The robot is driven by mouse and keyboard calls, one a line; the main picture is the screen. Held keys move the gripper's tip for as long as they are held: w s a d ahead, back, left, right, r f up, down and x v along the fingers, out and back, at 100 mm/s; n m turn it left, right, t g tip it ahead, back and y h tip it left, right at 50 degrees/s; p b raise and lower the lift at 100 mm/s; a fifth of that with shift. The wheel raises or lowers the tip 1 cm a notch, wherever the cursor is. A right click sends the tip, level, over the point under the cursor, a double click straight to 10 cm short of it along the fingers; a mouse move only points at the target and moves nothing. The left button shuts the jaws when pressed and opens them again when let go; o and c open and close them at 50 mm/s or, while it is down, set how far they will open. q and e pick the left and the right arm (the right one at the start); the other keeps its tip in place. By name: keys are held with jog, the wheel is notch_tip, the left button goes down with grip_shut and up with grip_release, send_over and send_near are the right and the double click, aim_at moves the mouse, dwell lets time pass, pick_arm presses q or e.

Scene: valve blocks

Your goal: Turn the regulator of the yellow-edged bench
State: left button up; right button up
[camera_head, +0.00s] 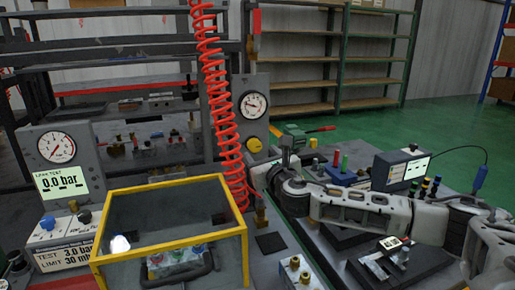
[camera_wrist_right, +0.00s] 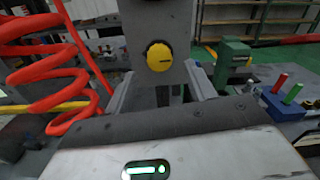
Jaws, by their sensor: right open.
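The regulator is a yellow round knob (camera_head: 254,144) on a grey upright panel (camera_head: 252,88), below a round white gauge (camera_head: 253,105). The knob also shows in the right wrist view (camera_wrist_right: 159,56), with a dark mark across its face. The yellow-edged cover (camera_head: 170,186) stands on the bench to the left of the panel. My right gripper (camera_head: 285,152) is just right of the knob in the head view. In the right wrist view its fingers (camera_wrist_right: 160,78) are apart and empty, with the knob ahead between them. My left gripper is not in view.
A red coiled hose (camera_head: 217,95) hangs just left of the panel. A green vise-like tool (camera_head: 298,133) and a blue block with coloured pegs (camera_head: 343,176) are to the right. A leak-test gauge box (camera_head: 60,155) stands at left. Brass fittings (camera_head: 295,268) sit in front.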

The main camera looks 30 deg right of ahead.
aim_at(256, 148)
jog(key=shift+x, duration=2.05)
jog(key=c, duration=1)
jog(key=shift+f, duration=0.1)
